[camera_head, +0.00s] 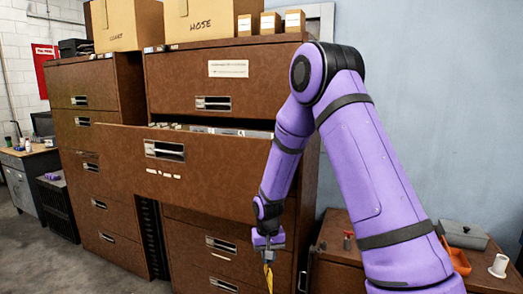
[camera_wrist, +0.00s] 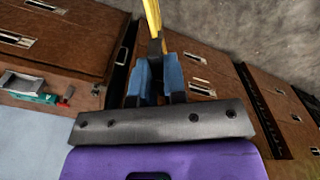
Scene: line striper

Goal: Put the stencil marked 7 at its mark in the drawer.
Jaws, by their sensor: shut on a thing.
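My gripper (camera_head: 268,242) is shut on a thin yellow piece (camera_head: 268,274), which hangs below the fingers in front of the cabinet. The wrist view shows the blue and dark fingers (camera_wrist: 157,78) closed on this yellow piece (camera_wrist: 152,18), seen nearly edge-on. No number on it can be read, so I cannot tell if it is the stencil marked 7. A brown drawer (camera_head: 215,178) stands pulled out of the middle cabinet. Grey and pale things show along its top opening, but the marks inside are hidden. My gripper is lower than the drawer's rim and to its right.
Cardboard boxes (camera_head: 212,18) stand on the brown cabinet (camera_head: 220,75). A low brown cabinet at the right holds a grey box (camera_head: 463,235), an orange tray (camera_head: 457,257) and a white cup (camera_head: 499,266). Open floor (camera_head: 45,255) lies at the left.

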